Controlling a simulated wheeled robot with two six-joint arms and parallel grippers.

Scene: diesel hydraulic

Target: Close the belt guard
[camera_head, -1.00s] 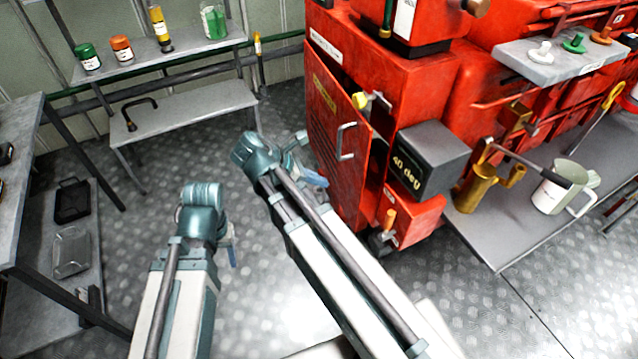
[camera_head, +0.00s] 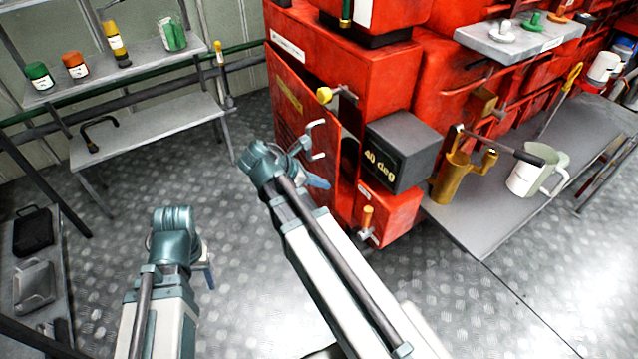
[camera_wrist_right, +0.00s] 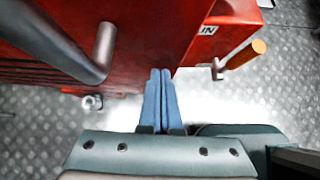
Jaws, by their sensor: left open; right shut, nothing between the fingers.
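The belt guard (camera_head: 300,118) is a red hinged panel with a yellow label on the left end of the red machine, in the head view. It stands a little ajar, with a dark gap along its right edge. Its grey handle (camera_head: 317,141) sticks out near that edge; in the wrist view the handle (camera_wrist_right: 72,45) looms close at the upper left. My right gripper (camera_head: 318,182) is shut and empty beside the guard, just below the handle; its blue fingertips (camera_wrist_right: 161,72) point at the red surface, contact unclear. My left gripper (camera_head: 209,276) is open, low over the floor and away from the guard.
A yellow-knobbed latch (camera_head: 326,95) sits by the guard's upper right edge. The dark "40 deg" box (camera_head: 402,152) and an orange-handled valve (camera_head: 367,220) are to the right. A shelf (camera_head: 150,130) stands at the left. Open floor (camera_head: 225,190) lies between.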

